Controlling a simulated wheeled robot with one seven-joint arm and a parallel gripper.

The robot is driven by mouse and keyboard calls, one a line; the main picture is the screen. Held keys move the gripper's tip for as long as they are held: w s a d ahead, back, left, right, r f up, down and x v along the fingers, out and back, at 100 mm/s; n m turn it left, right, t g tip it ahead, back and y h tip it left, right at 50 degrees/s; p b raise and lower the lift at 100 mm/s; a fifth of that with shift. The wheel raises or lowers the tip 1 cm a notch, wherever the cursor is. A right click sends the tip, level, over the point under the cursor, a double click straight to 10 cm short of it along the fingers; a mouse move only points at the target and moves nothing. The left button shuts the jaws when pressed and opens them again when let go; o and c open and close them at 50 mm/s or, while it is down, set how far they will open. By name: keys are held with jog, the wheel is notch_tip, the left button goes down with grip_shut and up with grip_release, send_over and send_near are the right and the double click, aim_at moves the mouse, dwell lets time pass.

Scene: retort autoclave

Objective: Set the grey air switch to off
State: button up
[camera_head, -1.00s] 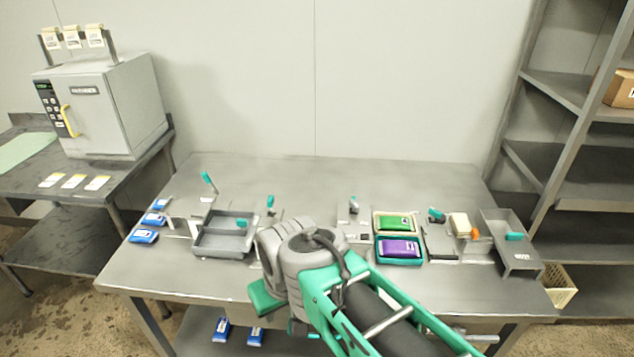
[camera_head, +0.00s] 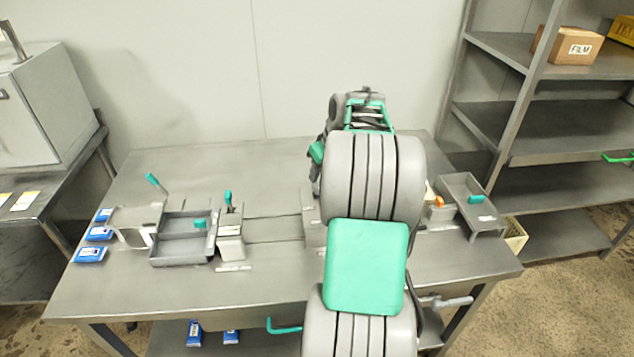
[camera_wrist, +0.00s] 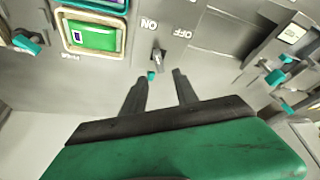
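The grey air switch (camera_wrist: 158,57) shows in the wrist view as a small dark grey lever on the grey surface, between the white ON label (camera_wrist: 149,24) at left and the OFF label (camera_wrist: 183,33) at right. Which way it is set is too small to tell. My gripper (camera_wrist: 156,80) is open, its two dark fingers apart and pointing toward the switch. The switch appears just past the fingertips, roughly between them; I cannot tell whether they touch. In the head view my arm hides the switch and the gripper.
Teal-handled fixtures (camera_wrist: 277,76) stand at right. In the head view, a grey tray (camera_head: 182,262) and blue packs (camera_head: 91,255) are left; a sloped grey chute (camera_head: 480,212) is right.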

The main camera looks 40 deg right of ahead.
aim_at(316, 184)
jog(key=x, duration=0.6)
jog(key=shift+f+p, duration=0.1)
jog(key=shift+p, duration=0.25)
jog(key=shift+c, duration=0.4)
grip_shut()
